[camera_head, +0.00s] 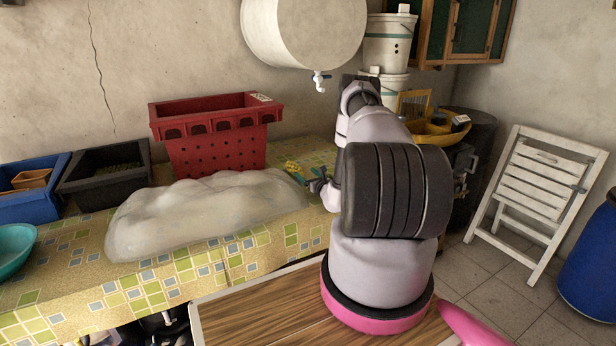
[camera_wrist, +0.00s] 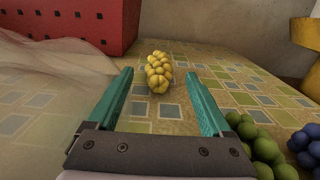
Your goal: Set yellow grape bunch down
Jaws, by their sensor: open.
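The yellow grape bunch (camera_wrist: 159,72) lies on the tiled-pattern cloth of the table, just beyond my fingertips in the wrist view. In the head view the bunch (camera_head: 292,166) is small, right of the red crate, and close to my gripper. My gripper (camera_wrist: 159,92) is open, with its two teal fingers apart and nothing between them. In the head view my gripper (camera_head: 305,178) is partly hidden by my arm.
A red crate (camera_head: 215,150) stands behind a translucent sheet-covered heap (camera_head: 200,210). Green grapes (camera_wrist: 255,145) and blue grapes (camera_wrist: 306,150) lie right of my gripper. A black crate (camera_head: 105,178) and a blue crate (camera_head: 35,205) stand at left. Patterned cloth is clear around the yellow bunch.

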